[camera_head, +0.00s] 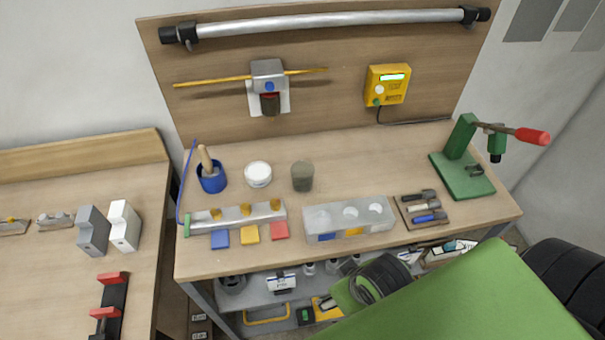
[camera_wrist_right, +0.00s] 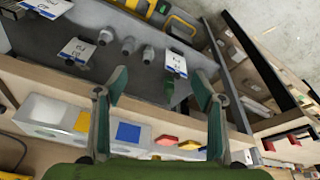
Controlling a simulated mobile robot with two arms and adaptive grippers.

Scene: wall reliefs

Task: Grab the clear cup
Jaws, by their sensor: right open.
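A grey, see-through cup (camera_head: 302,177) stands upright on the workbench (camera_head: 400,165), right of a small white bowl (camera_head: 258,174). I take it to be the clear cup. My right arm comes in from the lower right in the head view, in front of and below the bench's front edge. Its fingers are hard to make out there. In the right wrist view my right gripper (camera_wrist_right: 158,105) is open, with its two fingers wide apart and nothing between them. The cup cannot be made out in the wrist view. My left gripper is not in view.
A blue mortar (camera_head: 211,180) stands left of the bowl. A long metal block (camera_head: 347,217) and a tool tray (camera_head: 424,208) lie along the front edge. A green press (camera_head: 463,165) stands at the right. Behind the cup the bench is clear.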

